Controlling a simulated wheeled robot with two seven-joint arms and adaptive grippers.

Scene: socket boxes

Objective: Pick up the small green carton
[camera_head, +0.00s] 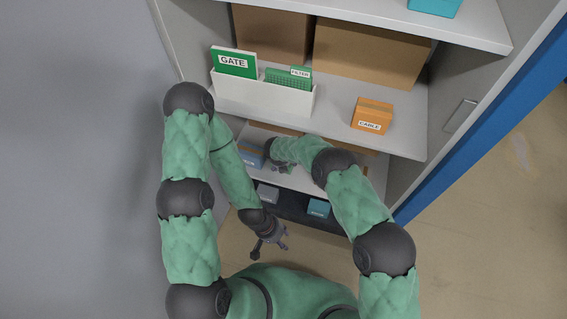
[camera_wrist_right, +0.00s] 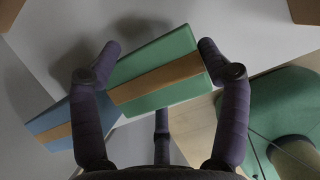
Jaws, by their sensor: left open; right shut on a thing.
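The small green carton (camera_wrist_right: 150,62) with a brown tape strip shows in the right wrist view. My right gripper (camera_wrist_right: 160,47) has one finger on each side of it and is shut on it. In the head view my right arm reaches into the lower shelf, where the carton is hard to tell from my green forearm. I cannot tell whether the carton still touches the shelf. My left gripper (camera_head: 271,243) is open and empty, hanging in front of the cabinet's lower part.
A blue carton (camera_wrist_right: 62,122) lies close beside the green one; it also shows in the head view (camera_head: 251,153). Above are a white bin (camera_head: 262,94) with GATE and FILTER packs and an orange CABLE box (camera_head: 372,114). A teal box (camera_head: 318,208) and a grey box (camera_head: 268,193) stand lower.

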